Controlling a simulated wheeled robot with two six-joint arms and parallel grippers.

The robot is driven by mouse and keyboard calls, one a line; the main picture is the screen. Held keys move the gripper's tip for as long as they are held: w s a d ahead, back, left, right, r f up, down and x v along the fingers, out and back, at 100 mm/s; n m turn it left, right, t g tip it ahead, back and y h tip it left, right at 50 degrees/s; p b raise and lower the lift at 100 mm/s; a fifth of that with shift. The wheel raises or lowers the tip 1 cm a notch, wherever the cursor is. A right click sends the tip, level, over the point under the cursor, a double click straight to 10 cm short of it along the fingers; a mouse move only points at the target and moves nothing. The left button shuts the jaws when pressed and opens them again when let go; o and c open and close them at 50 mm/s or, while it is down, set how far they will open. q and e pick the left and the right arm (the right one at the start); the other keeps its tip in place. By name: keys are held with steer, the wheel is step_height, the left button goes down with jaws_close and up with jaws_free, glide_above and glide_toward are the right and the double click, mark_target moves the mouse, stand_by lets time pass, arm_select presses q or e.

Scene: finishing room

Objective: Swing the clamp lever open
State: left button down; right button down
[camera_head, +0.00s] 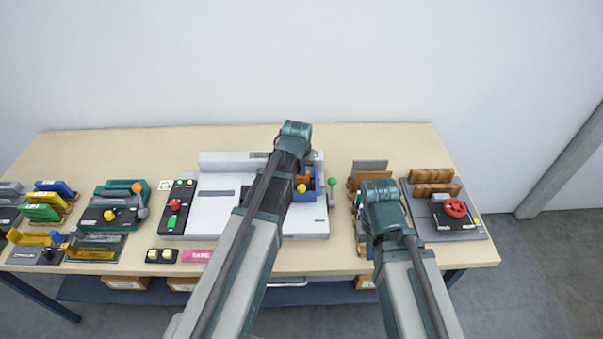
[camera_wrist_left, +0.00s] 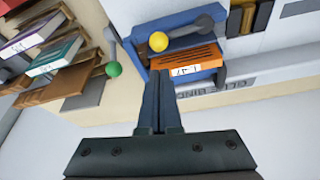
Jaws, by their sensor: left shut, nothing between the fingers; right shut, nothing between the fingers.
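A white machine (camera_head: 220,205) with a blue clamp (camera_head: 318,172) stands at the middle of the table. The clamp has a dark lever with a yellow ball knob (camera_head: 301,188); in the left wrist view the yellow knob (camera_wrist_left: 158,41) sits at one end of the lever (camera_wrist_left: 190,31), over the blue frame (camera_wrist_left: 200,51). An orange labelled block (camera_wrist_left: 188,60) lies in the frame. My left gripper (camera_wrist_left: 160,73) is shut and empty, its tips close to the orange block and the knob; whether they touch is unclear. My right wrist shows in the head view, but its fingers are hidden.
A green ball lever (camera_head: 332,182) stands right of the clamp. Wooden racks (camera_head: 356,182) and a red-wheel fixture (camera_head: 456,208) stand further right. A button box (camera_head: 178,208) and a grey-green fixture (camera_head: 112,217) stand left. The back strip of table is mostly clear.

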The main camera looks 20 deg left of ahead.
mark_target(304, 187)
arm_select(q)
steer(key=b+x, duration=0.4)
steer(key=x, duration=0.2)
steer(key=shift+s+d+r+m+h, duration=0.1)
steer(key=shift+s+d+m+h, duration=0.2)
steer(key=shift+s+m, duration=0.4)
steer(key=shift+s+d+m+h, duration=0.15)
steer(key=shift+s+m+h, duration=0.25)
steer(key=shift+m, duration=0.6)
steer(key=s+a+m+g+h, duration=0.1)
steer(key=s+m+h, duration=0.1)
steer(key=s+m, duration=0.5)
steer(key=shift+a+m+g, duration=0.3)
steer(key=shift+a+m, duration=0.05)
steer(key=shift+m, duration=0.25)
steer(key=shift+s+a, duration=0.1)
steer(key=shift+s, duration=0.05)
